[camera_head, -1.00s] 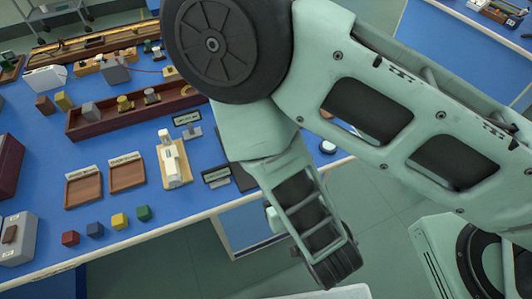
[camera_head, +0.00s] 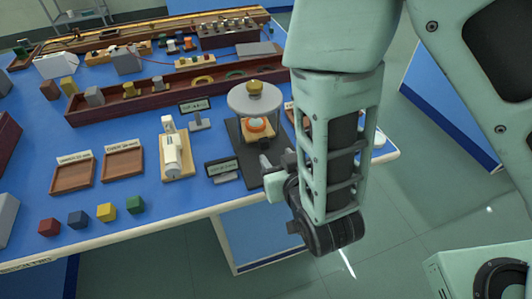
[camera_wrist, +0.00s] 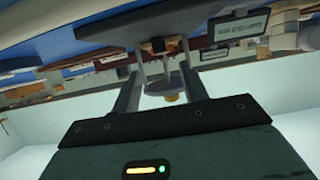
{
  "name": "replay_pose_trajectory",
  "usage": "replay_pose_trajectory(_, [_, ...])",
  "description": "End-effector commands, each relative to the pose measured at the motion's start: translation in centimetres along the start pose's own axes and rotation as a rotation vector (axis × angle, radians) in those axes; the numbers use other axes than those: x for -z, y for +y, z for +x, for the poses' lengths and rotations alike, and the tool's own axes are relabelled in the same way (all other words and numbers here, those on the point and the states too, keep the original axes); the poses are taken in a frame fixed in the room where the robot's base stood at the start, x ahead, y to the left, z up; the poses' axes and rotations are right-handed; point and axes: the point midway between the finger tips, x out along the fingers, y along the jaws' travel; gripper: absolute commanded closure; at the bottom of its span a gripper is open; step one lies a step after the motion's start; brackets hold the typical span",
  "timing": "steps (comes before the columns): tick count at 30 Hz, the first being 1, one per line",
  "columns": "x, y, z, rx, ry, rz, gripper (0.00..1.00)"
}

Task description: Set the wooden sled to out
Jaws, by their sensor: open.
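The wooden sled appears to be the small wooden block (camera_head: 257,138) with an orange ring and pale disc on top. It sits on a dark base plate (camera_head: 232,133), under a round grey disc (camera_head: 252,98) with a brass knob. My gripper (camera_head: 276,163) is open and empty, at the front of this base near the table edge. In the wrist view, where the scene appears upside down, the wooden block (camera_wrist: 155,45) and grey disc (camera_wrist: 161,88) show between the open fingers (camera_wrist: 160,65). A clear gap to the block cannot be judged.
A small label stand (camera_head: 222,170) is left of the base, with another sign (camera_head: 195,106) behind. A white device on a wooden board (camera_head: 174,155) stands farther left. A long dark-red rack (camera_head: 170,103) lies behind. Coloured cubes (camera_head: 106,212) and two trays (camera_head: 123,160) are at left.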

Motion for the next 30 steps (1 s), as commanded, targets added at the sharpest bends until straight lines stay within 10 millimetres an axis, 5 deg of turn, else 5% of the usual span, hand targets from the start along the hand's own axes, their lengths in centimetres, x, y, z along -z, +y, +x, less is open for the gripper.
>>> replay_pose_trajectory(14, [-0.5,0.0,3.9,0.001,0.005,0.001,0.56])
replay_pose_trajectory(22, [0.0,0.1,8.0,0.000,-0.001,-0.001,0.56])
replay_pose_trajectory(30, [0.0,0.0,9.3,0.002,0.000,-0.002,0.56])
